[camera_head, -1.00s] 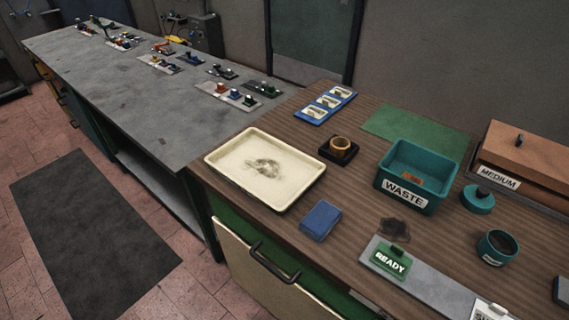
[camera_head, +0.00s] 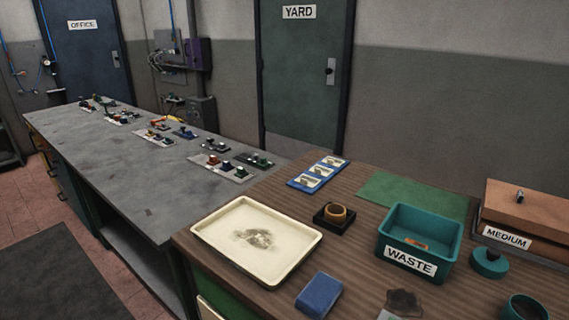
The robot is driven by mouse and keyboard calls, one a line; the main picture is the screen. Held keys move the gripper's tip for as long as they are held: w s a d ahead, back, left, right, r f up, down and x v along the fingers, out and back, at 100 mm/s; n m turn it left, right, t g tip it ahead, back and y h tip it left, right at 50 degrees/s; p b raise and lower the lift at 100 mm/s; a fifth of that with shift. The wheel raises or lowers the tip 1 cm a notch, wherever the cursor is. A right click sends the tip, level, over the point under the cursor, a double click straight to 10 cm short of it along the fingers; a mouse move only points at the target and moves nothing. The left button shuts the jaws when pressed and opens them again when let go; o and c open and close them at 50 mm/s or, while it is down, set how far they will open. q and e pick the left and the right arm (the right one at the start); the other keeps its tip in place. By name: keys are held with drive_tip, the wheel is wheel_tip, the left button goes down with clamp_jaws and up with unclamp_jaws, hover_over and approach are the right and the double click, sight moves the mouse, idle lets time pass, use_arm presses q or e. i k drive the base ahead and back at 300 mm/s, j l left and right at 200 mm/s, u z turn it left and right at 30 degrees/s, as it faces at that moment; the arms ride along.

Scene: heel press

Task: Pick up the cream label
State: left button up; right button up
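I cannot make out a loose cream label for certain. A blue strip (camera_head: 302,184) with several pale cream-coloured squares lies at the back left of the brown ribbed worktop. A pale WASTE label (camera_head: 410,261) is on the front of a teal bin (camera_head: 447,262), and a pale MEDIUM label (camera_head: 506,237) is on a brown box (camera_head: 530,203) at the right. Neither of my grippers is in view.
A cream tray (camera_head: 290,262) with a dark smudge, a blue block (camera_head: 318,294) and a dark holder with a brass ring (camera_head: 334,215) stand on the worktop. A green mat (camera_head: 412,194) lies bare behind. A long grey bench (camera_head: 120,172) holds several small parts.

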sight(308, 178)
drive_tip(key=z, duration=0.45)
drive_tip(key=l+z, duration=0.1)
drive_tip(key=z, duration=0.85)
drive_tip(key=i+z, duration=0.1)
drive_tip(key=z, duration=0.85)
drive_tip(key=k+j, duration=0.15)
drive_tip(key=j, duration=0.15)
drive_tip(key=k+j, duration=0.15)
drive_tip(key=j, duration=0.2)
drive_tip(key=k+j, duration=0.15)
drive_tip(key=j, duration=0.15)
